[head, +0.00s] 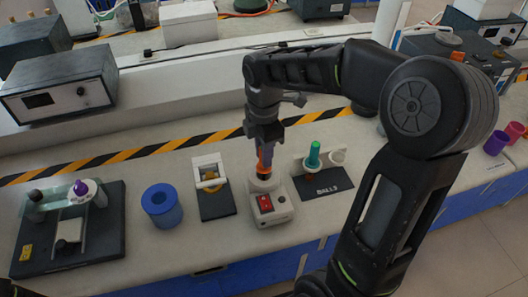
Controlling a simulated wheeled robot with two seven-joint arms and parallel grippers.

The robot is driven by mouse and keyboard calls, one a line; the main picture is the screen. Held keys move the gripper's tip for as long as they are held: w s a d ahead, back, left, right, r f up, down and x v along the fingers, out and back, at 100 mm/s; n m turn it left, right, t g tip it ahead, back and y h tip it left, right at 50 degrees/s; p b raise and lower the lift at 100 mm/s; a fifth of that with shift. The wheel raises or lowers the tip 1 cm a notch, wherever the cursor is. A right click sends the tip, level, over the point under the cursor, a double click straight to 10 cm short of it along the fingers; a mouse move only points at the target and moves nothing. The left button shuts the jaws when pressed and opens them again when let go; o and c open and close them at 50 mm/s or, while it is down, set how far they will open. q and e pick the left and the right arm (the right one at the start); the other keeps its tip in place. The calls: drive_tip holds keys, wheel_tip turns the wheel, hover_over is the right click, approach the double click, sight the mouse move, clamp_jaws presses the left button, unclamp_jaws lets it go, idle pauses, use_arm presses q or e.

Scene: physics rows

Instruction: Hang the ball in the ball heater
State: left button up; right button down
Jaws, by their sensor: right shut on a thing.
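My right gripper (266,146) comes down from above in the head view and is shut on an upright orange and blue handle (265,160). The lower end of this handle is at the top of the white ball heater (281,212), which has a red switch on its front. A dark round part shows at the handle's foot; I cannot tell whether it is the ball or part of the heater, or whether it hangs or is only held there. My left gripper is not in view.
A black holder marked BALLS (327,190) with a green-handled piece (313,155) stands right of the heater. A small black and white stand (217,207), a blue cylinder (161,205) and a dark tray (97,240) stand left. Bare bench lies in front.

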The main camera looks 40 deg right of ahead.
drive_tip(key=shift+f+b, duration=0.8)
drive_tip(key=shift+f, duration=0.45)
drive_tip(key=c, duration=0.7)
unclamp_jaws()
drive_tip(key=shift+r, duration=0.1)
drive_tip(key=shift+c, duration=0.2)
drive_tip(key=shift+r+p, duration=3.05)
drive_tip(key=shift+r, duration=0.5)
